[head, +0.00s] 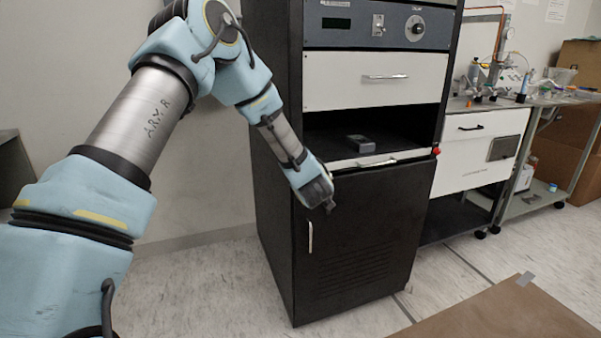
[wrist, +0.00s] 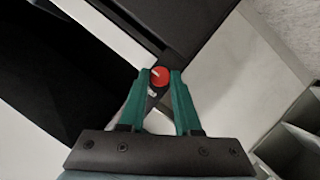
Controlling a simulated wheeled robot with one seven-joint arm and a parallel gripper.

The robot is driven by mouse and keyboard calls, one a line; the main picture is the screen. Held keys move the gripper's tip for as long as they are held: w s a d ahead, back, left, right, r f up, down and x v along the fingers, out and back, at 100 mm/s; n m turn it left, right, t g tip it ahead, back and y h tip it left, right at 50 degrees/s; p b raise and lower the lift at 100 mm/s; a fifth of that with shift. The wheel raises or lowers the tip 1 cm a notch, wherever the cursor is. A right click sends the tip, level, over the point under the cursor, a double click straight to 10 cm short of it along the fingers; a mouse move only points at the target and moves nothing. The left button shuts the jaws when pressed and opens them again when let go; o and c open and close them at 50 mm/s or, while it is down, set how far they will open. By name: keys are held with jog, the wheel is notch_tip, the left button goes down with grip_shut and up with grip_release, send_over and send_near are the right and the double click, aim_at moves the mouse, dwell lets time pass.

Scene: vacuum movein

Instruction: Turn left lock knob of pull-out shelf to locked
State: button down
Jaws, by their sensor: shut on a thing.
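The left lock knob (wrist: 159,76) is a small red round knob with a white line on its face. In the wrist view it sits between the two green fingertips of my gripper (wrist: 160,84), which is shut on it. A small white mark (wrist: 151,92) shows beside it. In the head view my gripper (head: 329,206) is at the left end of the pull-out shelf (head: 345,164) and hides the left knob. The shelf has a white front edge with a handle (head: 378,161). The right red knob (head: 436,151) shows at the shelf's other end.
A small grey device (head: 361,143) lies in the dark bay above the shelf's front. A white drawer (head: 375,79) is above, and a black door (head: 360,235) with a handle is below. A white bench (head: 478,152) stands to the right. The floor at left is clear.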

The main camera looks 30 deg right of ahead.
dwell(0.5)
jog(key=c, duration=0.6)
grip_release()
jog(key=b+v, duration=0.1)
jog(key=v, duration=0.9)
jog(key=shift+s+r, duration=0.2)
jog(key=shift+s, duration=0.2)
jog(key=shift+a, duration=0.1)
